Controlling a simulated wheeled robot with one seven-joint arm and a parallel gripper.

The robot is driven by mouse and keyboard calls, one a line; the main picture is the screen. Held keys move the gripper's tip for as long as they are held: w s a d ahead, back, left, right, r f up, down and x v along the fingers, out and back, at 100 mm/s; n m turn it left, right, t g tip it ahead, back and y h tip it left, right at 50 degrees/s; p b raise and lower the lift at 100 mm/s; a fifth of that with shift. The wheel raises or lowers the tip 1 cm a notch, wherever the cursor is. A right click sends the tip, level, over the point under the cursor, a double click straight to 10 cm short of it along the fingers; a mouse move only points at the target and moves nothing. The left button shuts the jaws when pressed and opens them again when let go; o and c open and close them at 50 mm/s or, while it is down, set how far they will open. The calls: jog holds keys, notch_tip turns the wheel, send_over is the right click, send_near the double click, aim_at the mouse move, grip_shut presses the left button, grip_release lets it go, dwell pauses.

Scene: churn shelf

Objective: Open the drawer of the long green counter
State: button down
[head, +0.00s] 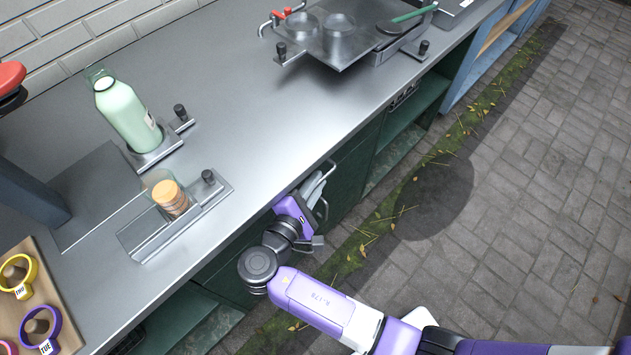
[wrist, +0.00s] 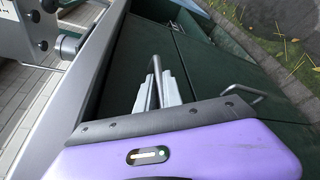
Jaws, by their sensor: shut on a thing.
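The long green counter (head: 230,130) has a grey metal top and dark green fronts below its edge. My gripper (head: 314,187) is at the counter's front edge, reaching in from the walkway side. In the wrist view its pale fingers (wrist: 157,92) are shut on a metal bar handle (wrist: 156,66) on the dark green front. The handle's upper end (head: 327,165) shows beside the counter edge in the head view. Most of the drawer front is hidden by the counter edge and my gripper, and I see no clear gap around it.
A second bar handle (wrist: 245,91) sits on the green front close by. Open green shelves (head: 400,150) lie further along. A green bottle (head: 127,115), a jar (head: 168,195) and a metal tray (head: 340,45) stand on top. The paved floor (head: 510,190) is clear.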

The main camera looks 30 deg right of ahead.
jog(key=s+d+p, duration=0.3)
jog(key=s+p, duration=0.2)
jog(key=s, duration=0.8)
jog(key=s+d+p, duration=0.4)
jog(key=s+p, duration=0.1)
jog(key=s, duration=0.8)
jog(key=shift+s, duration=0.3)
jog(key=c, duration=1.8)
grip_release()
jog(key=shift+o, duration=0.2)
jog(key=b+v, duration=0.1)
jog(key=v, duration=0.6)
jog(key=shift+s+a, duration=0.25)
jog(key=shift+a, duration=0.05)
